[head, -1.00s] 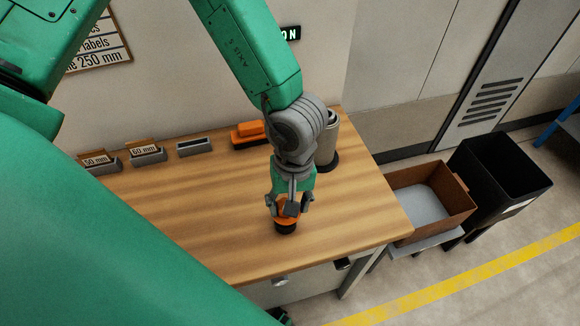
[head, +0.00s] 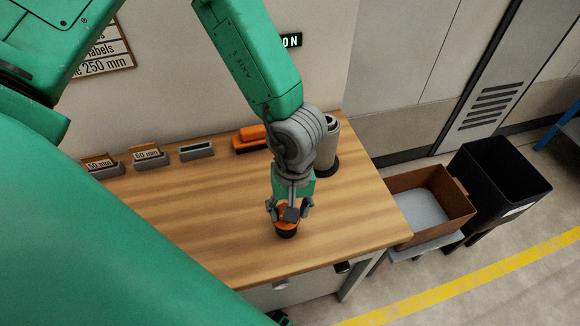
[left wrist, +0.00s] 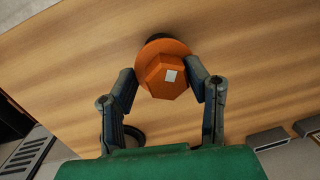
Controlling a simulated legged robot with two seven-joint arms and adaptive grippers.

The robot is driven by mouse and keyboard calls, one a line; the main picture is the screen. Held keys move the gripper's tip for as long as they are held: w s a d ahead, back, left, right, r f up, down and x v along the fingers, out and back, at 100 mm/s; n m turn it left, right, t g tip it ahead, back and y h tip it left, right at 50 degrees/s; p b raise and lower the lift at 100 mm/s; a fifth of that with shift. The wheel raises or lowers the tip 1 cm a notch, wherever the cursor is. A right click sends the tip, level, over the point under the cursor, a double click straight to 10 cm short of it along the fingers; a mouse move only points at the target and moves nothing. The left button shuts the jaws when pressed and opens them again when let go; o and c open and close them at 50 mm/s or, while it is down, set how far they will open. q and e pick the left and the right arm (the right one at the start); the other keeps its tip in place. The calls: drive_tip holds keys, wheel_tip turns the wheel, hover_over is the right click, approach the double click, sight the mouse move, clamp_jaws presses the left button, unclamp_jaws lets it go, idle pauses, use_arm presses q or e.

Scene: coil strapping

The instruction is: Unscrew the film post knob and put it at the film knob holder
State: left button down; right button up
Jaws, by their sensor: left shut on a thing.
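The orange film knob (head: 287,219) is between the fingers of my left gripper (head: 289,208), which is shut on it. In the left wrist view the knob (left wrist: 168,75) shows a faceted top with a pale square, and a fingertip presses each side. A round black base, likely the film knob holder (head: 286,235), sits on the table directly under the knob, mostly covered by it. I cannot tell whether the knob rests fully on it. The grey film roll (head: 327,145) stands upright on a dark round base behind and right of the gripper. My right gripper is not in view.
The wooden table (head: 200,235) is clear around the gripper. Along the back are label holders (head: 149,159), an empty grey holder (head: 196,151) and an orange tool (head: 250,139). A brown box (head: 430,200) and a black bin (head: 500,180) stand off the right edge.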

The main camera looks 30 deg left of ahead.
use_arm(q)
drive_tip(key=shift+f, duration=1.35)
drive_tip(key=c, duration=0.8)
unclamp_jaws()
drive_tip(key=shift+o, duration=0.2)
drive_tip(key=shift+r, duration=0.1)
wheel_tip(320, 180, up, 12)
drive_tip(key=w, duration=0.1)
drive_tip(key=shift+w, duration=0.15)
